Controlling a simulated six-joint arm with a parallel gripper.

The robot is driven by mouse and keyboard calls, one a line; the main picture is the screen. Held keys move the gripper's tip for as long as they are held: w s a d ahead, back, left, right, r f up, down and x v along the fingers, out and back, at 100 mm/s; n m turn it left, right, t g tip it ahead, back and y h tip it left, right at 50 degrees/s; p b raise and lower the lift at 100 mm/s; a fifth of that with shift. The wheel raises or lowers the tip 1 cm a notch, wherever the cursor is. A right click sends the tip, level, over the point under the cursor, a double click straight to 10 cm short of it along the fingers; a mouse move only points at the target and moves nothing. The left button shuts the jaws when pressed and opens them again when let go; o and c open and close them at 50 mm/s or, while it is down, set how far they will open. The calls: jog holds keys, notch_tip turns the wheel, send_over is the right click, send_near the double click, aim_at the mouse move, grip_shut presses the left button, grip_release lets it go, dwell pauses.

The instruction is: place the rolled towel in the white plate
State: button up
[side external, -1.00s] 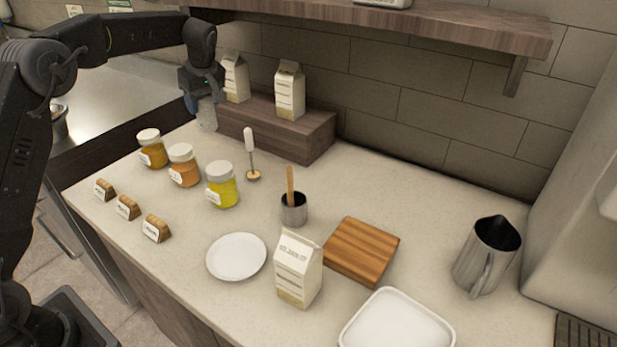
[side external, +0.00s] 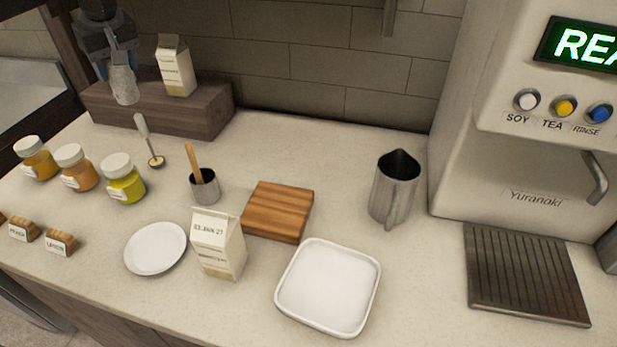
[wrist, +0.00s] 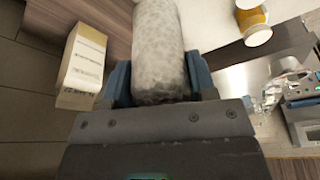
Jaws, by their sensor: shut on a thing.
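The rolled towel (side external: 124,85) is a speckled grey-white roll. It hangs from my gripper (side external: 112,52) in the side view, in front of the wooden riser at the back left. In the wrist view the towel (wrist: 158,45) sits between the blue fingers of my gripper (wrist: 160,85), which is shut on it. The white plate (side external: 156,248) is round and empty, on the counter near the front edge, left of a milk carton. My gripper is well behind and above the plate.
A milk carton (side external: 218,245) stands close to the plate's right. Jars (side external: 123,180) line the left. Another carton (side external: 175,66) is on the riser (side external: 200,115).

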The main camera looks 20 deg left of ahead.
jog(key=s+d+m+t+h, duration=0.1)
jog(key=s+d+m, duration=0.4)
jog(key=d, duration=0.7)
jog(key=s+d+m+h, duration=0.1)
jog(key=s+d+m, duration=0.35)
jog(key=d, duration=0.85)
jog(key=s+d+m+t+h, duration=0.1)
jog(key=s+d+m, duration=0.2)
jog(key=s+d, duration=0.65)
jog(key=shift+s+d+f, duration=0.3)
jog(key=shift+d+f, duration=1.95)
jog(key=shift+f, duration=0.45)
jog(key=shift+s+d+f, duration=0.25)
jog(key=shift+d+f, duration=2.05)
jog(key=shift+f, duration=0.35)
jog(key=shift+s+d+f, duration=0.3)
jog(key=shift+d+f, duration=1.95)
jog(key=shift+f, duration=0.45)
